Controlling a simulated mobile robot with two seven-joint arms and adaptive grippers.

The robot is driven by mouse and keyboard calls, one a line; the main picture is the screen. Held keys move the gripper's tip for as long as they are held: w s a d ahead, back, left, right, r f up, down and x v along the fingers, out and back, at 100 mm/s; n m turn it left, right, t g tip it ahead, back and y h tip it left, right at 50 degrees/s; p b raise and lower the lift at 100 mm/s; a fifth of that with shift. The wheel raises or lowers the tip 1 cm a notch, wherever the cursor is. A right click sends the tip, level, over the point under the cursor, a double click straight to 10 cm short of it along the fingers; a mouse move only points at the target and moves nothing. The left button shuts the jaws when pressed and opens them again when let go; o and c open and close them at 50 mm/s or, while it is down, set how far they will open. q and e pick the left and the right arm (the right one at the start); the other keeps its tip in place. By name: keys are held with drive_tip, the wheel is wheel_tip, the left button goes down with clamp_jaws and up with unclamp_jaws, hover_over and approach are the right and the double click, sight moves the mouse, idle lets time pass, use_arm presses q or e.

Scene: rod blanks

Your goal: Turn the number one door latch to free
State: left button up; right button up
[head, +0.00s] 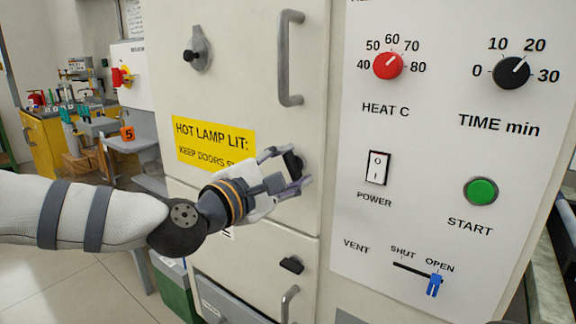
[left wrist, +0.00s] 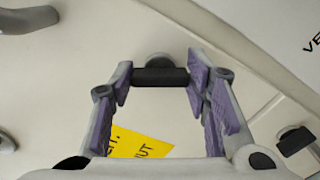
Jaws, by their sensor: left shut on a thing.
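My left gripper (head: 287,170) is at the cream cabinet's upper door, shut on a black latch handle (head: 293,161) near the door's right edge. In the left wrist view the black handle (left wrist: 160,77) lies crosswise between the two purple-padded fingertips, with a round grey mount behind it. The fingers partly hide this latch in the head view. A second black latch (head: 291,265) is on the lower door; it also shows in the left wrist view (left wrist: 295,140). No number is readable beside either latch. My right gripper is not in view.
A grey pull handle (head: 289,58) stands out above the held latch, and another handle (head: 289,303) is below. A yellow sign (head: 213,145) is behind my gripper. A control panel (head: 420,170) with knobs and a blue vent slider (head: 435,285) is at the right.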

use_arm(q)
drive_tip(key=m+p, duration=0.1)
drive_tip(key=m, duration=0.4)
drive_tip(key=shift+m, duration=0.3)
idle(0.5)
drive_tip(key=o, duration=1.2)
drive_tip(key=shift+c, duration=0.2)
drive_tip(key=v, duration=1.2)
drive_tip(key=shift+f, duration=0.1)
